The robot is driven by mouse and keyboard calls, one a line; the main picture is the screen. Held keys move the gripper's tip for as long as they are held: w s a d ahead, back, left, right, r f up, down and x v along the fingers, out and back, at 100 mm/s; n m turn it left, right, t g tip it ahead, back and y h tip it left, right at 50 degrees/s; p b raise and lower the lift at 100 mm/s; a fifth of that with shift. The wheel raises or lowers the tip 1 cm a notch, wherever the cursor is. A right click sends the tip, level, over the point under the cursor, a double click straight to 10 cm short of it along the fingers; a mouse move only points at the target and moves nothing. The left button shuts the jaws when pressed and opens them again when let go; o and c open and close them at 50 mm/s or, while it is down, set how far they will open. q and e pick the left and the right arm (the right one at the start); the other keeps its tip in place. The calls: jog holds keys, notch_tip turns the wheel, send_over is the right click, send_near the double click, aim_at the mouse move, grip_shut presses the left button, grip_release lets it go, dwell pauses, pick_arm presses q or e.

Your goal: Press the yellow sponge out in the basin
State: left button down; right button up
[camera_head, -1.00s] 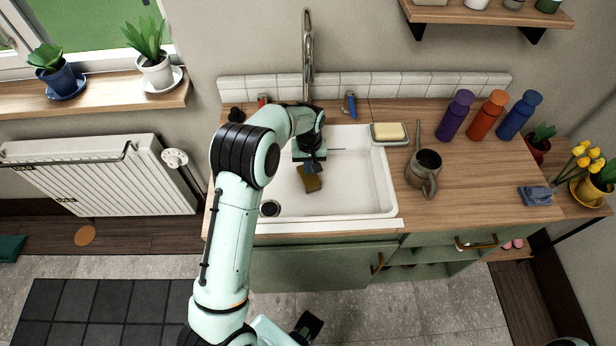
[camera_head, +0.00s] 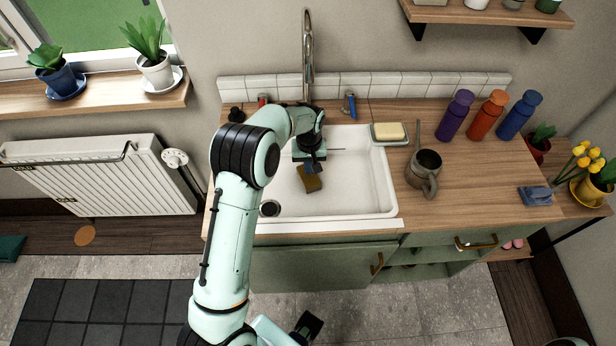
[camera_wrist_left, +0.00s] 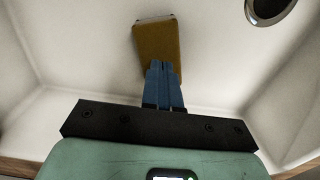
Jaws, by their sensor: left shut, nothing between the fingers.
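A brownish-yellow sponge (camera_head: 311,183) lies on the floor of the white basin (camera_head: 355,190). It also shows in the left wrist view (camera_wrist_left: 157,45), just beyond my fingertips. My left gripper (camera_head: 309,167) reaches down into the basin from the left, over the sponge's far end. Its blue fingers (camera_wrist_left: 162,72) are shut together with nothing between them, and their tips overlap the sponge's near edge in the wrist view. I cannot tell whether they press on it. A black end part by my mint link at the bottom may be my right gripper (camera_head: 306,326); its fingers do not show.
The drain (camera_head: 269,208) is at the basin's front left, and the tap (camera_head: 308,60) stands behind. A pale yellow block (camera_head: 389,131) sits on a green dish at the right rim. A watering can (camera_head: 424,172) and several bottles (camera_head: 487,115) stand on the counter.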

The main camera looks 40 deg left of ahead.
pick_arm(q)
jog(key=shift+f+b, duration=0.45)
jog(key=shift+f, duration=0.45)
pick_arm(e)
jog(key=shift+s+f, duration=0.2)
jog(key=shift+f, duration=0.3)
pick_arm(q)
jog(key=shift+s+d+f, duration=0.1)
jog(key=shift+s+f, duration=0.15)
jog(key=shift+f, duration=0.05)
dwell(1.1)
jog(key=shift+w+r+p, duration=0.2)
jog(key=shift+r+p, duration=0.5)
jog(key=shift+r, duration=0.45)
jog(key=shift+r+p, duration=1)
jog(key=shift+r, duration=0.9)
pick_arm(e)
jog(key=r, duration=0.1)
jog(key=w+r, duration=0.1)
jog(key=r, duration=0.1)
jog(key=shift+w+r, duration=0.4)
